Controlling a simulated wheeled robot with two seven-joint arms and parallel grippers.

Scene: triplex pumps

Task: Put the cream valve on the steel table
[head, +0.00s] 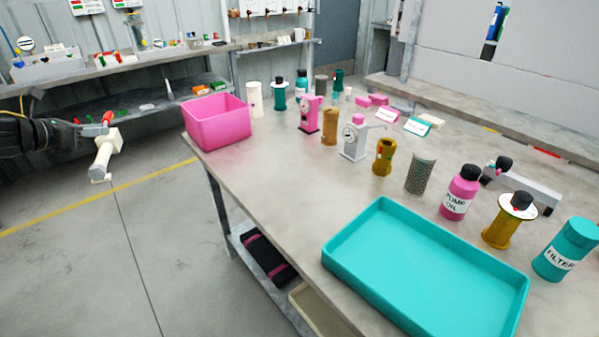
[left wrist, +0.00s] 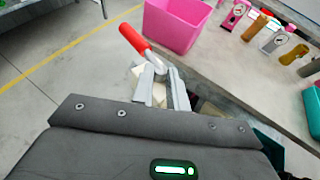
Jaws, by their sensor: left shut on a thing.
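The cream valve (head: 105,153), with a red lever handle, is in my left gripper (head: 98,131) at the left of the head view. It hangs in the air over the floor, left of the steel table (head: 272,165) and apart from it. In the left wrist view, the fingers of my left gripper (left wrist: 163,80) are shut on the valve. The red handle (left wrist: 135,38) sticks up past the fingertips, and the cream body is mostly hidden behind the fingers. My right gripper is not in view.
A pink bin (head: 217,120) stands at the table's near left corner. A turquoise tray (head: 425,275) lies empty at the front right. Bottles, pumps and cylinders stand along the middle and back. Bare tabletop lies between bin and tray. A wall shelf (head: 130,63) stands behind.

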